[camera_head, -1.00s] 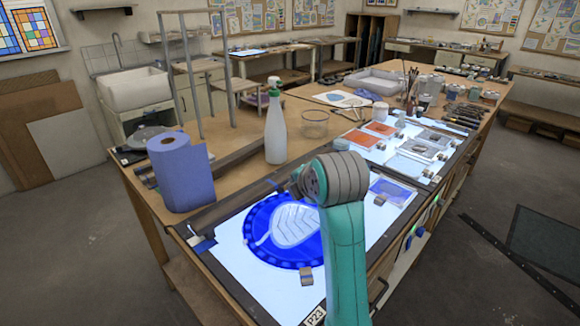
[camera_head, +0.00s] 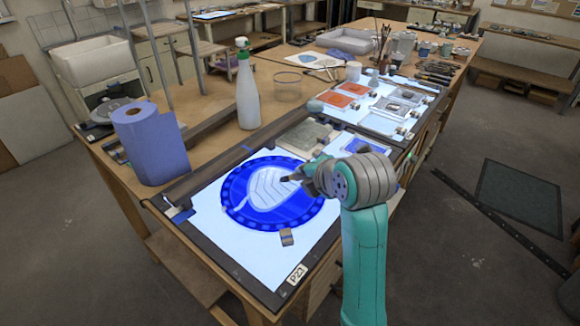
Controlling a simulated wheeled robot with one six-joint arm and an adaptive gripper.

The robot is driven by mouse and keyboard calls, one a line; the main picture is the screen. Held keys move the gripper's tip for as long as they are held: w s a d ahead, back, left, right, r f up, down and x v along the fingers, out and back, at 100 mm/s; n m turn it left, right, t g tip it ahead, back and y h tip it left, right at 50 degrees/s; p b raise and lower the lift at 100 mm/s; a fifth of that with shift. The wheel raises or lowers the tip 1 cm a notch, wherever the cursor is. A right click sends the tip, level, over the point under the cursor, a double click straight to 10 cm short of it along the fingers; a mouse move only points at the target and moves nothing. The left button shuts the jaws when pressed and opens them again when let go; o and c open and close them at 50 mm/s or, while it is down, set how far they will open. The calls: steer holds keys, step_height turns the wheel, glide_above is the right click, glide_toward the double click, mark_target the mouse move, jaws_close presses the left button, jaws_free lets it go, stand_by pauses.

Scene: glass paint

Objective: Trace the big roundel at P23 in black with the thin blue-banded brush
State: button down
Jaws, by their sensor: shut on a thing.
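The big roundel (camera_head: 268,190) is a deep blue disc with a pale leaf shape in its middle. It lies flat on the lit white panel (camera_head: 222,240), whose front corner bears the label P23 (camera_head: 298,273). My gripper (camera_head: 290,179) is over the right part of the roundel, close to the leaf. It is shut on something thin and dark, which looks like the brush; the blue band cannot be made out. I cannot tell whether the tip touches the glass. My wrist and arm hide part of the panel's right side.
A small block (camera_head: 286,237) lies at the roundel's front edge. A grey-green plate (camera_head: 303,136) lies behind it. A blue paper roll (camera_head: 151,143) and a white spray bottle (camera_head: 247,88) stand to the left and back. More lit panes (camera_head: 365,112) lie farther back.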

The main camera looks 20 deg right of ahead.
steer(key=s+d, duration=0.2)
steer(key=shift+s+d, duration=0.3)
steer(key=shift+s, duration=0.05)
steer(key=w, duration=0.2)
steer(key=w+d, duration=0.1)
steer(key=w, duration=0.1)
steer(key=w+d, duration=0.1)
steer(key=w, duration=0.1)
steer(key=shift+d, duration=0.1)
steer(key=s+a, duration=0.2)
steer(key=a, duration=0.3)
steer(key=s+a, duration=0.3)
steer(key=a, duration=0.3)
steer(key=s+a, duration=0.3)
steer(key=a, duration=0.3)
steer(key=shift+d+f, duration=0.1)
steer(key=shift+f, duration=0.05)
steer(key=shift+f, duration=0.45)
stand_by(0.5)
steer(key=shift+w+d, duration=0.8)
steer(key=shift+w, duration=0.25)
steer(key=shift+w+d, duration=0.8)
steer(key=shift+w, duration=0.2)
steer(key=shift+w+d, duration=0.2)
steer(key=shift+w, duration=1.15)
